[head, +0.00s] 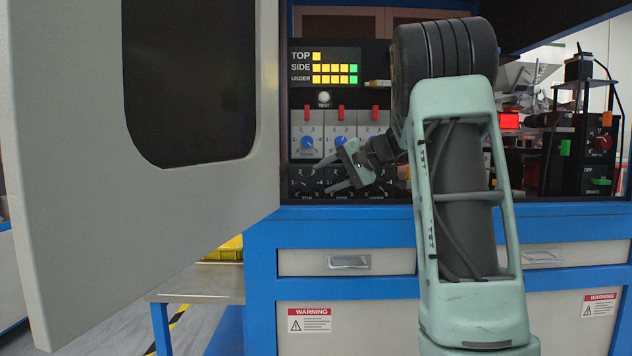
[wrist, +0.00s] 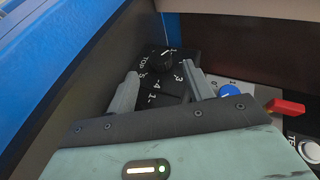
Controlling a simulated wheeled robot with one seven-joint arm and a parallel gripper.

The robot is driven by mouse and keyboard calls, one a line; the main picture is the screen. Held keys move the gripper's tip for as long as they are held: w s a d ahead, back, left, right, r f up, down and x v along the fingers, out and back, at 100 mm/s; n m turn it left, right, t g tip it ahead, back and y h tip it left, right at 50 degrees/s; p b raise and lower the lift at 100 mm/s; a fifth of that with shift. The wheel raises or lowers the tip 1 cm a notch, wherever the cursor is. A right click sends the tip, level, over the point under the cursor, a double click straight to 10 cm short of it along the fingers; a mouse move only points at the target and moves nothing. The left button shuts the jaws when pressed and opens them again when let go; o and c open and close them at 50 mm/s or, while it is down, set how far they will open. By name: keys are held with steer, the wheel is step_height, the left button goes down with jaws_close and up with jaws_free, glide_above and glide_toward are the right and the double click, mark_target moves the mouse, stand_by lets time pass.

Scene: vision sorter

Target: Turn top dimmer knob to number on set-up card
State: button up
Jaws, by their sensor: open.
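The top dimmer knob (wrist: 160,59) is a black round knob with a white pointer line, on a black plate lettered TOP with a number scale. In the head view this dimmer (head: 303,181) is at the left of the lower black row. My gripper (wrist: 162,70) is open, its two grey fingers pointing at the knob. In the head view my gripper (head: 324,178) is just right of the knob. I cannot tell whether the fingers touch it. I cannot make out a set-up card with a readable number.
A display (head: 325,68) shows one yellow square for TOP, and several yellow plus green for SIDE and UNDER. Below are a white test button (head: 323,97), red switches (head: 341,113) and blue knobs (head: 341,142). A large grey door (head: 60,180) stands open at the left. My arm hides the panel's right part.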

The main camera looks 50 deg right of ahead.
steer(key=p+v, duration=0.1)
steer(key=v, duration=1.1)
steer(key=shift+s, duration=0.2)
steer(key=shift+r, duration=0.1)
steer(key=n+g+h+p, duration=0.3)
steer(key=g+h+p, duration=0.45)
steer(key=p, duration=4.25)
glide_toward(307, 180)
steer(key=shift+g+y, duration=0.45)
steer(key=shift+g, duration=0.3)
steer(key=x, duration=0.3)
steer(key=b+x, duration=0.1)
steer(key=x, duration=0.2)
steer(key=w+x, duration=0.1)
steer(key=x, duration=0.2)
steer(key=shift+w+d, duration=0.2)
steer(key=shift+d, duration=0.25)
steer(key=shift+b, duration=0.35)
steer(key=c, duration=1)
